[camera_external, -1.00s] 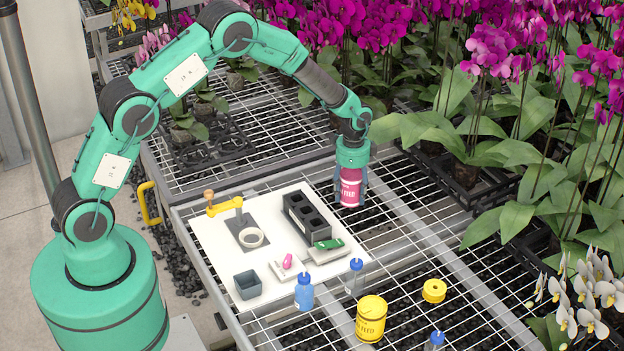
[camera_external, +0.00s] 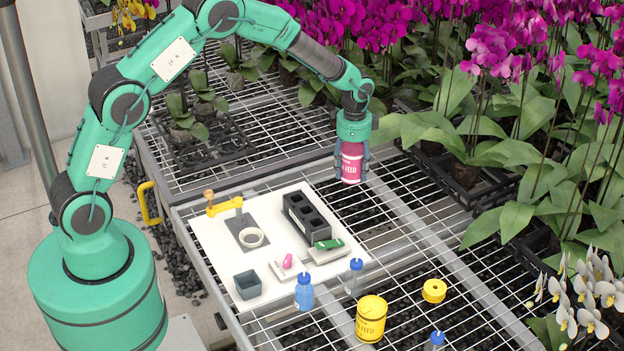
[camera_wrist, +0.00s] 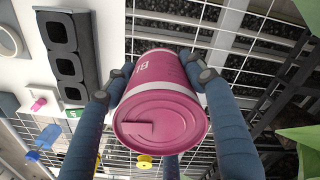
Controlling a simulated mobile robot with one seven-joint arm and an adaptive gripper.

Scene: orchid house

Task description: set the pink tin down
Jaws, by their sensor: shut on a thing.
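The pink tin (camera_external: 351,168) has a white label band and is held upright by my gripper (camera_external: 352,160). In the external view it hangs over the wire mesh bench, to the right of the white board's far corner. In the wrist view the pink tin (camera_wrist: 160,110) shows its round lid, with my blue gripper fingers (camera_wrist: 160,85) closed on its sides. The tin's underside is hidden, and I cannot tell its exact height above the mesh.
The wire mesh bench (camera_external: 415,215) is clear near the tin. The white board (camera_external: 215,265) holds a black tray (camera_external: 300,212), a grey pot (camera_external: 247,284) and small items. Orchids (camera_external: 465,150) crowd the right.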

